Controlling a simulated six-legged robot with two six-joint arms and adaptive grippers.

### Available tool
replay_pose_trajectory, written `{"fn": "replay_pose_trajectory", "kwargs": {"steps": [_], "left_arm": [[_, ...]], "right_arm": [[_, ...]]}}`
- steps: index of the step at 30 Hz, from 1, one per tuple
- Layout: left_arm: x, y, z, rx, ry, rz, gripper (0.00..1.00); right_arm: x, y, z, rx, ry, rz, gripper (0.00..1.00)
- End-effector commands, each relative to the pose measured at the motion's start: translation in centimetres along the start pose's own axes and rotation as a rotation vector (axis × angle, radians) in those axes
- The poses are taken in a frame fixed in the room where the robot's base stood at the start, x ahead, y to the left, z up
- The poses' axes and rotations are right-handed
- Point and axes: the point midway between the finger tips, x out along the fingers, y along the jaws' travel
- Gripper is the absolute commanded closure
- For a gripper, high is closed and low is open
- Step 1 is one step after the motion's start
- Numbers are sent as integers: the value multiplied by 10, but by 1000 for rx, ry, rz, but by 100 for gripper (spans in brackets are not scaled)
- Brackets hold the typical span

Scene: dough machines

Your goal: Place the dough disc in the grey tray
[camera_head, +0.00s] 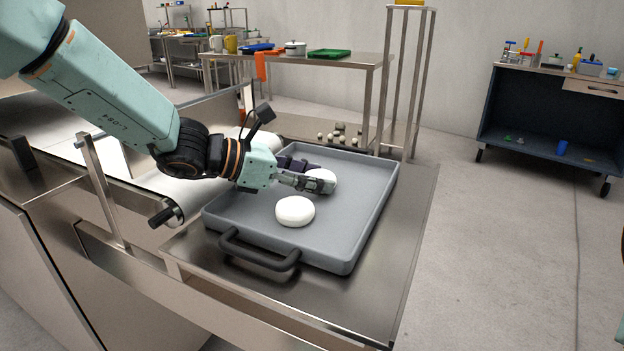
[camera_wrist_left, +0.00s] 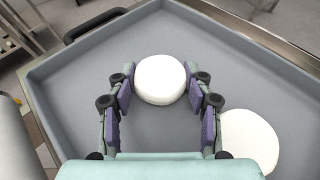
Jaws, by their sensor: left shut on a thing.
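The grey tray (camera_head: 372,200) lies on a steel table and has a dark handle at its near side. My left gripper (camera_head: 318,182) reaches over the tray from the left and is shut on a white dough disc (camera_head: 323,174). In the left wrist view this disc (camera_wrist_left: 160,80) sits between the purple-padded fingertips, inside the tray's walls. I cannot tell whether it touches the tray floor. A second white dough disc (camera_head: 295,211) lies on the tray floor, nearer the handle; it also shows in the left wrist view (camera_wrist_left: 250,139). My right gripper is out of view.
A conveyor with a white belt (camera_head: 170,184) stands at the left of the tray. A bench with a green tray (camera_head: 329,54) is behind. A dark wheeled cabinet (camera_head: 545,125) stands at the far right. The tray's right side is free.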

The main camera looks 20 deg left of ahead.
Motion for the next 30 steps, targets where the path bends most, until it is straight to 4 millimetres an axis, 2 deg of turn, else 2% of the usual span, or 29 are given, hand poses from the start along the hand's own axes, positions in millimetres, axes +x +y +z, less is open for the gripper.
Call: {"fn": "replay_pose_trajectory", "kwargs": {"steps": [7,8,15,26,30], "left_arm": [[2,0,-4,1,0,-1,80],[2,0,-4,0,0,-1,47],[2,0,-3,0,0,-1,27],[1,0,-1,0,-1,-1,26],[-8,1,3,-4,-4,1,26]], "right_arm": [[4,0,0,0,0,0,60],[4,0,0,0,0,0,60],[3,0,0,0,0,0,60],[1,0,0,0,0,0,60],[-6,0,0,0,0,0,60]]}}
